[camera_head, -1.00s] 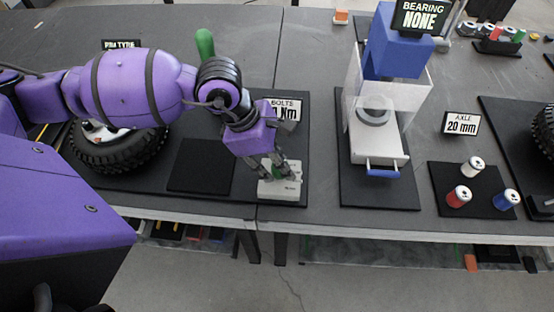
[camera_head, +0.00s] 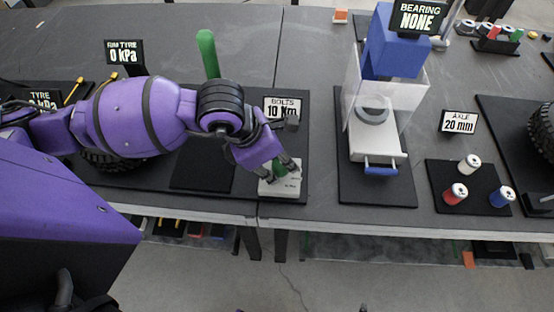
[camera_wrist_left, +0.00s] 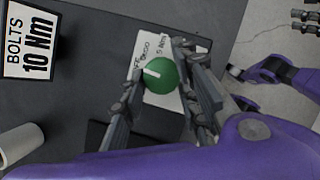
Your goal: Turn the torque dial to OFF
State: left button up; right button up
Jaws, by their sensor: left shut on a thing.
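The torque dial (camera_wrist_left: 162,75) is a round green knob with a white pointer line, on a pale box (camera_head: 287,185) with printed labels. In the left wrist view the pointer aims left, toward the label side; the print is too small and partly covered to read surely. My left gripper (camera_head: 281,175) is over the box, its fingers (camera_wrist_left: 160,88) shut on opposite sides of the dial. My right gripper is not seen in the head view.
A tall green handle (camera_head: 208,53) stands behind my left arm. A press with a clear guard (camera_head: 378,110) and blue handle stands to the right. Several small spools (camera_head: 470,165) sit further right. A tyre (camera_head: 103,160) is partly behind my arm.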

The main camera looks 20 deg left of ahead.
pick_arm(q)
jog(key=shift+w+a+r+n+t, duration=0.2)
jog(key=shift+w+n+t, duration=0.1)
jog(key=shift+n, duration=0.3)
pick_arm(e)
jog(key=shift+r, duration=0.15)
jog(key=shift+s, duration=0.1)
pick_arm(q)
jog(key=o, duration=0.8)
jog(key=shift+o, duration=1)
jog(key=shift+a, duration=0.1)
jog(key=shift+f, duration=0.1)
jog(key=shift+s, duration=0.1)
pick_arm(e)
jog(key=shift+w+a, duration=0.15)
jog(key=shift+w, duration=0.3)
